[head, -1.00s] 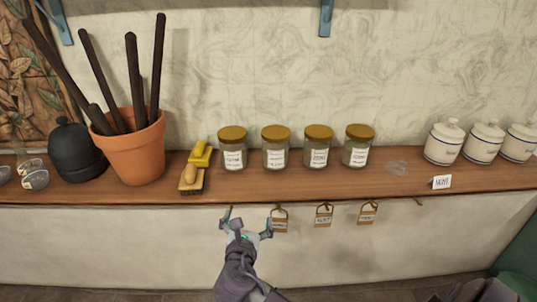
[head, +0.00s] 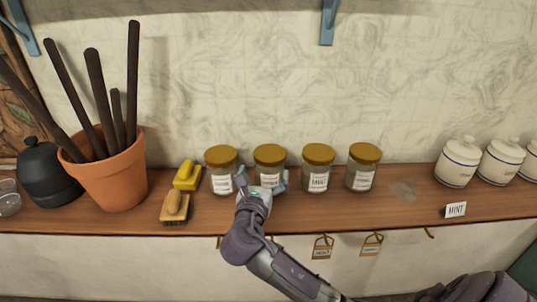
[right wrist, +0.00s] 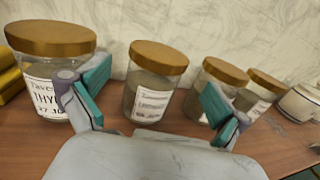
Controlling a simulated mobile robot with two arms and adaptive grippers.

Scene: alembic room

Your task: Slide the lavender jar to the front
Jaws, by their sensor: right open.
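Several glass jars with gold lids and white labels stand in a row on the wooden shelf (head: 320,212). The leftmost jar (right wrist: 50,62) has a label that seems to read "THY...". The second jar from the left (head: 270,156) also shows in the right wrist view (right wrist: 155,75); its small label is too blurred to read for certain, so I cannot confirm it is lavender. My right gripper (head: 261,184) is open, its fingers spread just in front of the second jar; they also frame it in the right wrist view (right wrist: 152,105). My left gripper is not in view.
The third jar (head: 318,157) and fourth jar (head: 365,155) stand close on the right. White canisters (head: 457,162) and a MINT card (head: 455,210) are right. Tags hang below the shelf edge.

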